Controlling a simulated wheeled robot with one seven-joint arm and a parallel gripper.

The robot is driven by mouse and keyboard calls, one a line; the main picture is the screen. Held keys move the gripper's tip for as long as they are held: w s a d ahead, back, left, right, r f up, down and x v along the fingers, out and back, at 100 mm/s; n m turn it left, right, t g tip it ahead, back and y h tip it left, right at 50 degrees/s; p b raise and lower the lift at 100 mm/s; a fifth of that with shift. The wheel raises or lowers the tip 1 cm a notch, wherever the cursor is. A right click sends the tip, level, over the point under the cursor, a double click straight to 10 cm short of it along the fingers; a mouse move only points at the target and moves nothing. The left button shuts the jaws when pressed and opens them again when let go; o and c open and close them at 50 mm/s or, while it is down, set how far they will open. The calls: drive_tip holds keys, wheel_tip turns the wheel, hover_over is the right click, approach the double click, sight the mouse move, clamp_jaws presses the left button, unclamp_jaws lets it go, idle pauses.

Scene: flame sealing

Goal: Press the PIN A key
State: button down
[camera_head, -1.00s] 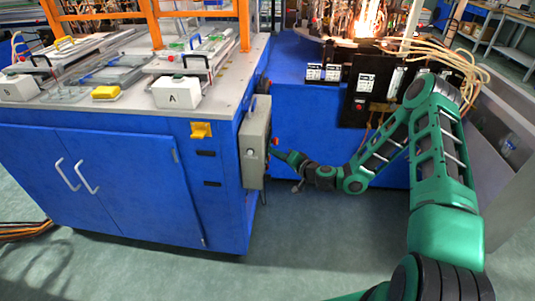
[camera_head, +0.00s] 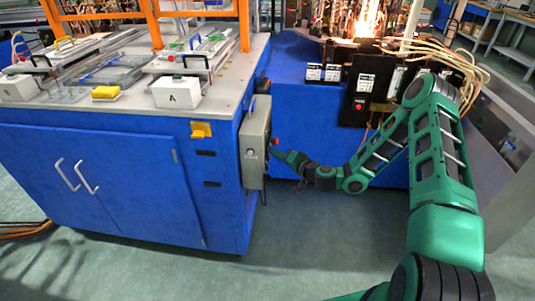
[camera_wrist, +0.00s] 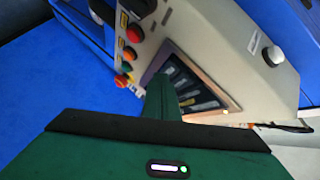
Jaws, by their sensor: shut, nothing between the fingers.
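A grey control box (camera_head: 256,140) hangs on the right side of the blue cabinet, with its panel turned away from the head view. In the wrist view its panel shows a dark framed key field (camera_wrist: 192,88) with several pale keys, whose labels I cannot read. I cannot tell which key is PIN A. My gripper (camera_head: 276,153) is shut and empty, close to the panel side of the box. In the wrist view my green gripper (camera_wrist: 160,90) points at the left edge of the key field and hides part of it. Whether it touches is unclear.
Round coloured buttons (camera_wrist: 129,53) line the panel left of the key field. A white knob (camera_wrist: 273,55) sits on its right side. A white box marked A (camera_head: 176,93) and a yellow block (camera_head: 106,92) stand on the cabinet top. A flame (camera_head: 368,18) burns at the back.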

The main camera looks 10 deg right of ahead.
drive_tip(key=shift+s+d, duration=0.15)
drive_tip(key=shift+d, duration=0.35)
drive_tip(key=shift+d, duration=0.1)
drive_tip(key=d, duration=0.1)
drive_tip(key=s+d, duration=0.1)
drive_tip(key=d, duration=0.2)
drive_tip(key=shift+s+d, duration=0.25)
drive_tip(key=shift+d, duration=0.05)
idle(0.7)
